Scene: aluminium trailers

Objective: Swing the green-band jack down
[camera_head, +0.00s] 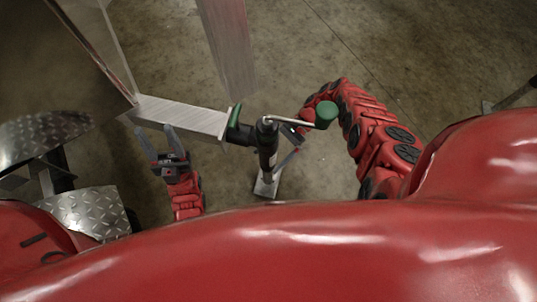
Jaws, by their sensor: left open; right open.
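The green-band jack (267,145) is a dark tube beside the end of an aluminium trailer beam (185,115). A green band (235,115) shows at its mount. A bent metal crank with a green knob (326,114) sticks out to the right from its top. Its pale foot plate (266,186) shows below the tube; I cannot tell whether it touches the floor. My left gripper (156,139) is open and empty, left of the jack by the beam. My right gripper (290,146) is open, close to the tube's right side, partly hidden under the crank; contact is unclear.
Diamond-plate fenders (85,211) stand at the left. An upright aluminium post (228,50) rises behind the beam. A dark piece (515,95) shows at the right edge. The concrete floor behind the jack is clear.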

